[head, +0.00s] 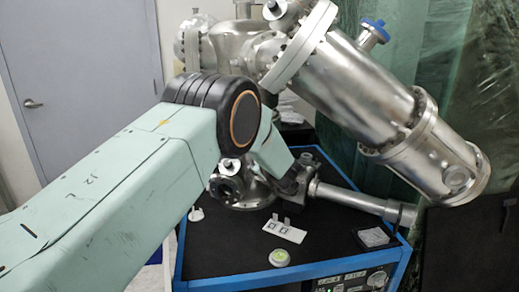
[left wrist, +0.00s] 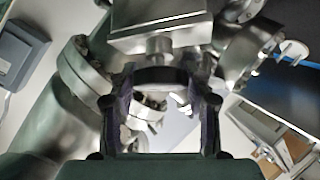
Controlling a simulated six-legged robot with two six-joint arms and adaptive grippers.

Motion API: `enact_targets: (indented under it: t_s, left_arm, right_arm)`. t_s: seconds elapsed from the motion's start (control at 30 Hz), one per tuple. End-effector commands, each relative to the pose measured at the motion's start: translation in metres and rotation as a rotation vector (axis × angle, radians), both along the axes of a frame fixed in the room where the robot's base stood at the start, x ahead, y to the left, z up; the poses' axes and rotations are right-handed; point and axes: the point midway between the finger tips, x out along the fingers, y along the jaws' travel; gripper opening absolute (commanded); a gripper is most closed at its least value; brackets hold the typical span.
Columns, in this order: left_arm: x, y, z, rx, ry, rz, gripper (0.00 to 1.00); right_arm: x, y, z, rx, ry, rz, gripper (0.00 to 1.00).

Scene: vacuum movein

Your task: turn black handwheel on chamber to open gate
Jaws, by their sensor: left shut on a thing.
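The metal vacuum chamber (head: 345,85) fills the upper right of the head view, with flanges and tubes. My left arm reaches from the left to its lower part, and my left gripper (head: 290,182) is small and dark there, partly hidden by my own wrist. In the left wrist view my left gripper (left wrist: 160,105) has a finger on each side of the black handwheel (left wrist: 165,78), whose dark rim spans between them. The gripper is shut on it. In the head view I cannot make out the handwheel. The gate's state does not show. My right gripper is in neither view.
A blue-edged cart (head: 230,281) with a black top stands below the chamber. On it are a white plate with two small parts (head: 284,231), a round greenish-white container (head: 279,258) and a clear box (head: 374,238). A grey door (head: 85,70) is at back left.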

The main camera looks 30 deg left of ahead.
Motion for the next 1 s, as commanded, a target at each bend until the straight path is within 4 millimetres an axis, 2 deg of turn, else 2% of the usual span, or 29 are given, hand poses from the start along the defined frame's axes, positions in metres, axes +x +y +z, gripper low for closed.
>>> enact_targets:
  t_s: [0.03, 0.1, 0.4, 1.0]
  left_arm:
    - [0.001, -0.002, 0.006, -0.03, 0.002, 0.026, 0.18]
    - [0.001, -0.002, 0.005, -0.073, 0.005, 0.069, 0.18]
    - [0.002, -0.001, 0.002, -0.259, 0.014, 0.254, 0.18]
    - [0.0, 0.001, -0.001, -0.492, 0.03, 0.489, 0.18]
  right_arm:
    - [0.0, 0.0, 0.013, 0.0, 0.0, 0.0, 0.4]
    - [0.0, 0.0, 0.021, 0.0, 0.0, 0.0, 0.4]
    - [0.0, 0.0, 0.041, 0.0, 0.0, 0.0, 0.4]
    - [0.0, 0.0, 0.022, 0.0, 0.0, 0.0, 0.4]
